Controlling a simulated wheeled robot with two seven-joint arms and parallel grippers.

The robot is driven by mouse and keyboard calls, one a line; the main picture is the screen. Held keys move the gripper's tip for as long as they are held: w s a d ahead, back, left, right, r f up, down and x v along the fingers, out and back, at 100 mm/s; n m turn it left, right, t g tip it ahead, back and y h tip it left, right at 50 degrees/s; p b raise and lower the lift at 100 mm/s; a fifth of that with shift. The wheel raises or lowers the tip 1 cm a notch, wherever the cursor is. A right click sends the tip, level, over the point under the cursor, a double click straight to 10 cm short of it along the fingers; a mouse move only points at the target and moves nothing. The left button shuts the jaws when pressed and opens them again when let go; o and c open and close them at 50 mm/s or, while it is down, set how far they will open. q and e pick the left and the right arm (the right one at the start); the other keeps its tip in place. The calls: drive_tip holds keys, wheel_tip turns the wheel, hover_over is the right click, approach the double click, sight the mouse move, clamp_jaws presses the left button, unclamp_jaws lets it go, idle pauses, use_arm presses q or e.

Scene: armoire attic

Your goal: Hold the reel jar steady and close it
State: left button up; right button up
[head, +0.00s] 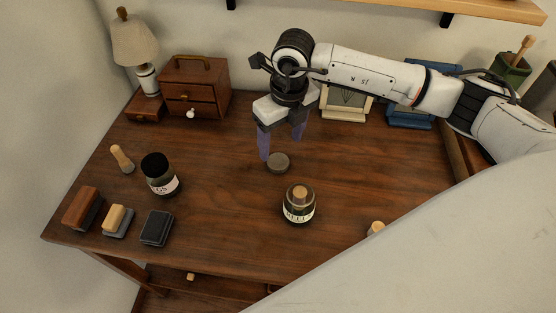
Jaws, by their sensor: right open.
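A small glass jar (299,207) with a pale label stands upright on the wooden desk, near the middle. The label reads only in part, and something tan shows at its top or inside. A round grey lid-like disc (278,163) lies flat on the desk behind the jar, apart from it. My right gripper (282,147) points down from above, its two bluish fingers spread open with nothing between them. The fingertips are close to the disc, just behind and left of it in the picture. My left gripper is not in view.
A lamp (135,50), a drawer box (194,87) and frames (345,102) line the back. A large pale surface hides the desk's lower right. Desk space left of the jar is clear.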

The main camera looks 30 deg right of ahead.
sight(278, 161)
drive_tip(key=shift+w+f, duration=0.1)
drive_tip(key=shift+f, duration=0.55)
drive_tip(key=shift+w+a+f+p, duration=0.1)
drive_tip(key=shift+w+f+p, duration=0.1)
drive_tip(key=shift+f, duration=1.1)
drive_tip(key=shift+w+a+f+p, duration=0.1)
drive_tip(key=shift+f+p, duration=0.1)
drive_tip(key=shift+f, duration=1.1)
drive_tip(key=c, duration=1.1)
